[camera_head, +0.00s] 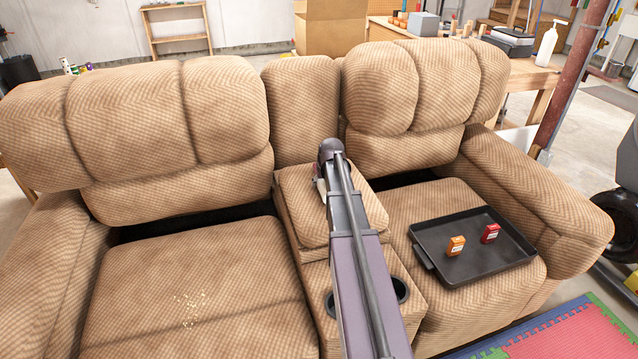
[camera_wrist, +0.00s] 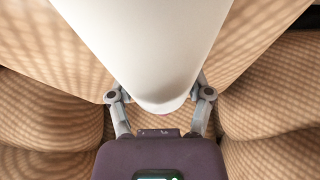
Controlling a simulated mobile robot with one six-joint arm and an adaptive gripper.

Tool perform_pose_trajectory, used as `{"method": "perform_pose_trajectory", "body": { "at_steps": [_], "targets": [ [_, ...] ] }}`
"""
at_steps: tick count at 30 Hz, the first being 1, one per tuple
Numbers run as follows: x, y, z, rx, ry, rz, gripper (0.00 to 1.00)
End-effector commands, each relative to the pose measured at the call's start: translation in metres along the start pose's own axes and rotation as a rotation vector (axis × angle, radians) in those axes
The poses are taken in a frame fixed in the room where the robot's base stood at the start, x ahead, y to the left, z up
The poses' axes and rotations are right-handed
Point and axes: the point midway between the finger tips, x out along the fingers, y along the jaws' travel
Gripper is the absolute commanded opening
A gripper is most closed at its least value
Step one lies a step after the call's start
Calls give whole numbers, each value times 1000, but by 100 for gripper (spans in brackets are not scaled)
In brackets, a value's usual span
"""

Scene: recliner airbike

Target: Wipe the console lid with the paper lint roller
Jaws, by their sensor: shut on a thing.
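The console lid (camera_head: 300,207) is the tan padded top between the two seats in the head view, partly hidden by my arm. My gripper (camera_wrist: 159,96) is shut on the paper lint roller (camera_wrist: 150,45), a white, rounded cylinder filling the upper middle of the wrist view. The fingers sit on either side of it, and their tips are hidden behind it. In the head view my arm reaches over the console and hides most of the gripper and roller. Tan fabric lies below the roller in the wrist view. I cannot tell whether the roller touches the lid.
Crumbs (camera_head: 190,308) lie on the left seat. A black tray (camera_head: 445,222) on the right seat holds an orange box (camera_head: 456,246) and a red box (camera_head: 490,233). Cup holders (camera_head: 401,290) are in front of the lid. The console backrest (camera_head: 301,110) rises behind it.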

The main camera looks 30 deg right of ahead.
Motion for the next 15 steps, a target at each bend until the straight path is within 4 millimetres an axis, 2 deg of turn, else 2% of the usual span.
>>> {"method": "perform_pose_trajectory", "body": {
  "at_steps": [15],
  "targets": [
    [-9,6,17,-1,-3,0,21]
  ]
}}
